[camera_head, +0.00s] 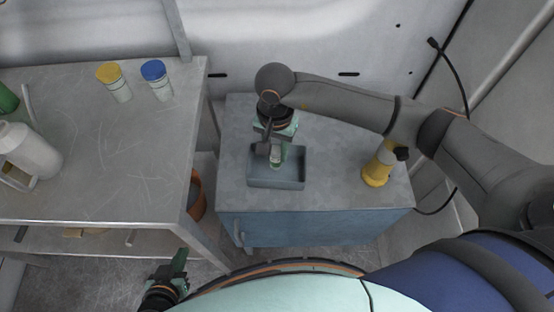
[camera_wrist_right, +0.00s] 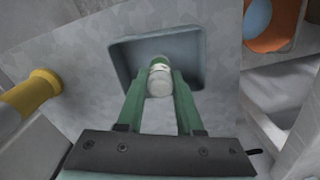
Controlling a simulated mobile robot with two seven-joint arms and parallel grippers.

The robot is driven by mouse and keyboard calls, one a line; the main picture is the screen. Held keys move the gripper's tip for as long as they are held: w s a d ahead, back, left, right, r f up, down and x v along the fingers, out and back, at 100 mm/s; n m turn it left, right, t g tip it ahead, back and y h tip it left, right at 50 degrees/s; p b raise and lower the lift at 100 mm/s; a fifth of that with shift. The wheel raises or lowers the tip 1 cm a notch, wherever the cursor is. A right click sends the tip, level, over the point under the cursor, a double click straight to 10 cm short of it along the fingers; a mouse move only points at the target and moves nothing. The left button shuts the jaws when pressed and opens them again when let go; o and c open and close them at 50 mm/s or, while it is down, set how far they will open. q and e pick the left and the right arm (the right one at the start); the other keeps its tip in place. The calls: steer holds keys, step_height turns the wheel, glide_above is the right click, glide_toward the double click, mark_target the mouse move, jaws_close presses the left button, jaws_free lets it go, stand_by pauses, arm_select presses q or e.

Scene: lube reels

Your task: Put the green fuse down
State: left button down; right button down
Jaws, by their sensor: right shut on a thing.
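My right gripper (camera_wrist_right: 160,98) is shut on the green fuse, a small white cylinder with green on it (camera_wrist_right: 159,78). In the head view the green fuse (camera_head: 276,156) hangs upright over or inside a shallow grey-blue tray (camera_head: 292,181) on the blue cabinet. I cannot tell whether its lower end touches the tray floor. The gripper's fingers (camera_head: 275,146) are partly hidden by the wrist. The tray also shows in the right wrist view (camera_wrist_right: 193,52). My left gripper (camera_head: 174,268) is low at the bottom left of the head view, away from the cabinet; its jaw gap is unclear.
A yellow bottle-like thing (camera_head: 377,168) stands on the cabinet (camera_head: 332,195) right of the tray. A metal table (camera_head: 150,140) at left holds a yellow-capped fuse (camera_head: 114,83), a blue-capped fuse (camera_head: 157,82) and a white bottle (camera_head: 28,150). An orange bucket (camera_head: 197,195) stands between.

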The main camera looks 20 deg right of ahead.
mark_target(277, 157)
steer(key=shift+w+d+f, duration=0.2)
steer(key=shift+w+f, duration=0.15)
steer(key=shift+f, duration=0.1)
step_height(277, 157, down, 4)
steer(key=shift+w+d+r+b, duration=0.15)
steer(key=shift+r+b, duration=0.1)
steer(key=shift+b, duration=0.85)
steer(key=shift+w, duration=0.1)
steer(key=shift+f, duration=0.1)
steer(key=shift+f, duration=0.1)
steer(key=c, duration=0.6)
jaws_free()
steer(key=shift+o, duration=0.2)
steer(key=shift+r, duration=0.5)
step_height(277, 157, up, 12)
steer(key=shift+f+b, duration=0.25)
steer(key=shift+b, duration=0.15)
